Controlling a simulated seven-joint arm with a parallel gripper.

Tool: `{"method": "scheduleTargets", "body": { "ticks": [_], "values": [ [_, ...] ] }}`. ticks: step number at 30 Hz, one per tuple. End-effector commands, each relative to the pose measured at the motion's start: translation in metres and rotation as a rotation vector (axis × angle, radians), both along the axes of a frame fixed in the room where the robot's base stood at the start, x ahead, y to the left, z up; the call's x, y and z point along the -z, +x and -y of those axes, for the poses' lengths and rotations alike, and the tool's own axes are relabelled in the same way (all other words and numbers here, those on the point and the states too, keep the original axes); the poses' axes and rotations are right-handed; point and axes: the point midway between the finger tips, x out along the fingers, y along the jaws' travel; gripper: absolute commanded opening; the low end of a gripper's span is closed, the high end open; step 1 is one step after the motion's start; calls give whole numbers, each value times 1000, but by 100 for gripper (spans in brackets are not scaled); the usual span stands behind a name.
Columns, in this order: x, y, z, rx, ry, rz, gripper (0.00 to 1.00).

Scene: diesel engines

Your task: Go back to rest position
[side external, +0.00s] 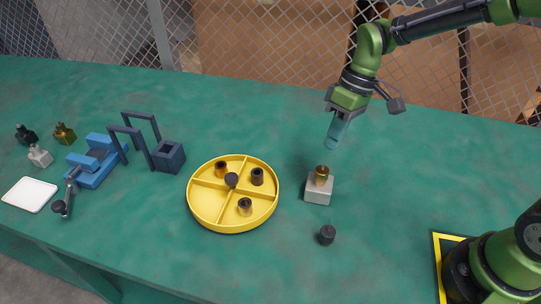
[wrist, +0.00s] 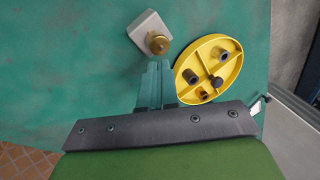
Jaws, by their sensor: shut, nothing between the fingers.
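My gripper (side external: 334,143) hangs in the air over the green table, above and behind a grey block with a brass piece on top (side external: 319,186). Its fingers are together and empty. In the wrist view the closed fingers (wrist: 158,66) point toward the grey block (wrist: 148,30), which carries the brass piece (wrist: 158,43). The gripper appears apart from every object.
A yellow divided tray (side external: 233,226) holding several small cylinders stands left of the block. A dark knob (side external: 327,235) lies in front. A blue vise (side external: 95,165), dark frame (side external: 140,135), white plate (side external: 29,195) and small bottles (side external: 40,155) are at left. A mesh fence (side external: 250,40) stands behind.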

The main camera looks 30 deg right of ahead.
Motion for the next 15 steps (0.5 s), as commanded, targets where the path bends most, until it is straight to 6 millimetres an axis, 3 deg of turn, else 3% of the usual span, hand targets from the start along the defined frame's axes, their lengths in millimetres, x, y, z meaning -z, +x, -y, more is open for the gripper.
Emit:
{"method": "scheduleTargets", "body": {
  "ticks": [6,15],
  "values": [
    [-46,-48,45,399,-71,130,0],
    [-83,-113,84,747,14,332,0]
  ]
}}
